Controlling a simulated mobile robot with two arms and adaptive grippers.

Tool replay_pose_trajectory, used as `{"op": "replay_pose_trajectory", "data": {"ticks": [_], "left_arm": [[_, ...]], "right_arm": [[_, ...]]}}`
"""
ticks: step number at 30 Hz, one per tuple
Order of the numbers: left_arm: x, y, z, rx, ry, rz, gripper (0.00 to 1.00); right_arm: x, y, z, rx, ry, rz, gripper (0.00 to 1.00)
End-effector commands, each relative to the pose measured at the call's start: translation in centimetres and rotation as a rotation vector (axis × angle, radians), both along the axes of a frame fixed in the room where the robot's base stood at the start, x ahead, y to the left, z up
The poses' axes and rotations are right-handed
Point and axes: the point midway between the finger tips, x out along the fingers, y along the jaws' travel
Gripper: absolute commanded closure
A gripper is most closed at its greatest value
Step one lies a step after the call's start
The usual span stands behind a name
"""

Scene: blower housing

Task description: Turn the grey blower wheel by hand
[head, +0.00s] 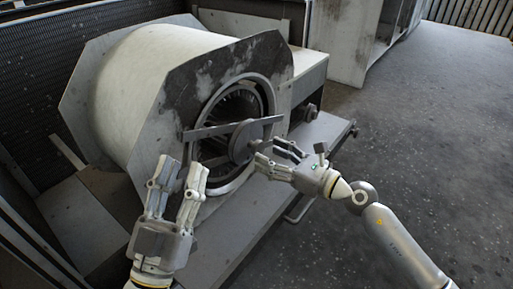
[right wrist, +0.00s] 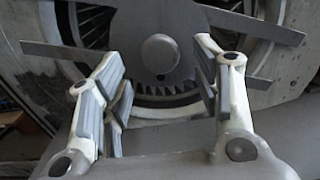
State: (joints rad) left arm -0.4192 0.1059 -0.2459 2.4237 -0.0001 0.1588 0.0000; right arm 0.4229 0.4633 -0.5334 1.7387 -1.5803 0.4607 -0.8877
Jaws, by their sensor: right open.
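The blower wheel (head: 239,104) sits inside the round opening of the pale blower housing (head: 145,90), mostly dark in the head view. A flat bar with a round hub (head: 243,141) crosses in front of it. In the right wrist view, the wheel's toothed rim (right wrist: 168,91) shows below the hub (right wrist: 160,54). My right gripper (head: 277,153) is open just in front of the hub, its fingers spread to either side in the wrist view (right wrist: 158,68); contact cannot be told. My left gripper (head: 183,170) is at the lower left of the opening, its fingers apart with nothing between them.
A grey ledge (head: 262,205) runs below the opening. A pale box (head: 308,75) with dark fittings adjoins the housing on the right. A white cabinet (head: 352,40) stands behind. The dark speckled floor (head: 430,130) at right is clear.

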Motion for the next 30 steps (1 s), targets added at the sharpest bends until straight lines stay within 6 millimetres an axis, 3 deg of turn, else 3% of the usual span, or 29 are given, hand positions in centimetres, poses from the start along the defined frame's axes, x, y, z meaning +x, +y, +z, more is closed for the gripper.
{"op": "replay_pose_trajectory", "data": {"ticks": [3, 9, 20, 30], "left_arm": [[-0.5, 0.0, 0.6, -0.013, -0.044, -0.002, 0.63], [-1.3, 0.1, 1.7, -0.033, -0.114, -0.006, 0.63], [-1.6, 0.1, 1.9, -0.038, -0.132, -0.007, 0.63], [-1.5, 0.1, 1.9, -0.037, -0.131, -0.007, 0.63]], "right_arm": [[1.3, 1.8, 0.0, 0.004, 0.001, 0.001, 0.42], [2.6, 3.4, 0.0, 0.003, 0.000, -0.001, 0.42], [2.8, 3.8, 0.0, 0.001, 0.002, -0.001, 0.42], [2.8, 3.8, 0.0, 0.001, 0.002, -0.001, 0.86]]}}
